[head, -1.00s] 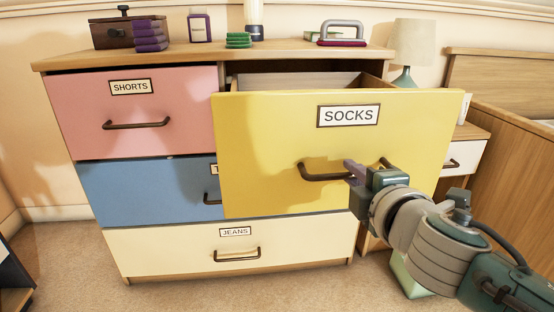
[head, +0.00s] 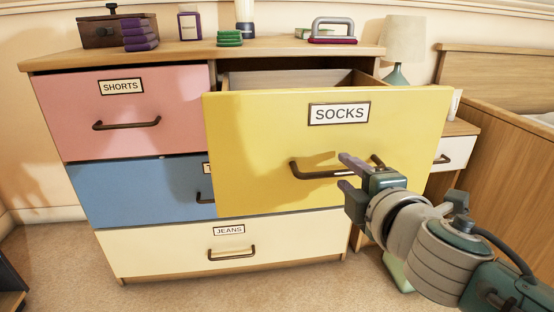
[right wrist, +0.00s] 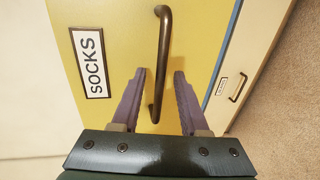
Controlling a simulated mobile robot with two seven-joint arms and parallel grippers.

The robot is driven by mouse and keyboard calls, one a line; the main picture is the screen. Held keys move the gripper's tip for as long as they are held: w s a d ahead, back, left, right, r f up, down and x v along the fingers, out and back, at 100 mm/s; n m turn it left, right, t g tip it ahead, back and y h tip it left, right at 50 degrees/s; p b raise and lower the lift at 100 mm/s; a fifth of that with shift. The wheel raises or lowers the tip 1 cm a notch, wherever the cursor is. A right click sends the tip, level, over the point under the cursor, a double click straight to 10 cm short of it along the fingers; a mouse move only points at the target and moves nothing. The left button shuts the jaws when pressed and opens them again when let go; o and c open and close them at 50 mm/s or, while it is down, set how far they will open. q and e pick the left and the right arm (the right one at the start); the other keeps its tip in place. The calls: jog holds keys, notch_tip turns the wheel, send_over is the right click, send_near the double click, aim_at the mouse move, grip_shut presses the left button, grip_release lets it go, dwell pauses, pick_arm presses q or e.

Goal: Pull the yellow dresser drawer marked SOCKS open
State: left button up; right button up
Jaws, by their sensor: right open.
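The yellow drawer marked SOCKS (head: 255,150) stands pulled well out of the dresser, with its open inside showing behind the front. Its dark bar handle (head: 315,174) is on the lower part of the front. My right gripper (head: 345,172) is open in front of the handle's right part. In the right wrist view the handle (right wrist: 161,50) runs between the two spread purple fingers (right wrist: 154,85), with a gap on either side and no visible contact. The SOCKS label (right wrist: 90,63) also shows there. My left gripper is not in view.
The pink SHORTS drawer (head: 150,135), blue drawer (head: 130,195) and cream JEANS drawer (head: 180,255) are shut. The dresser top (head: 180,53) holds a box, purple and green stacks, a bottle and other items. A nightstand with a lamp (head: 405,40) stands to the right.

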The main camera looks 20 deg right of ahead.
jog(key=p+v, duration=0.1)
jog(key=v, duration=0.7)
jog(key=shift+s, duration=0.2)
jog(key=s+d+r+m+g+h+p, duration=0.1)
jog(key=s+r+m+g+p, duration=0.3)
jog(key=r+p, duration=0.65)
jog(key=s+d+r+m+g+h+p, duration=0.1)
jog(key=s+d+r+m+p, duration=0.15)
jog(key=r+m+p, duration=0.55)
jog(key=s+a+r+m+g+y+p, duration=0.1)
jog(key=s+a+r+g+y+p, duration=0.35)
jog(key=r+p, duration=0.75)
jog(key=s+a+r+g+y+p, duration=0.2)
jog(key=s+a+r+p, duration=0.55)
jog(key=p, duration=0.65)
notch_tip(320, 180, up, 36)
jog(key=d+p, duration=0.1)
jog(key=p, duration=3.2)
jog(key=shift+s+d+h+p, duration=0.25)
jog(key=shift+s+h+p, duration=0.05)
jog(key=shift+h, duration=0.05)
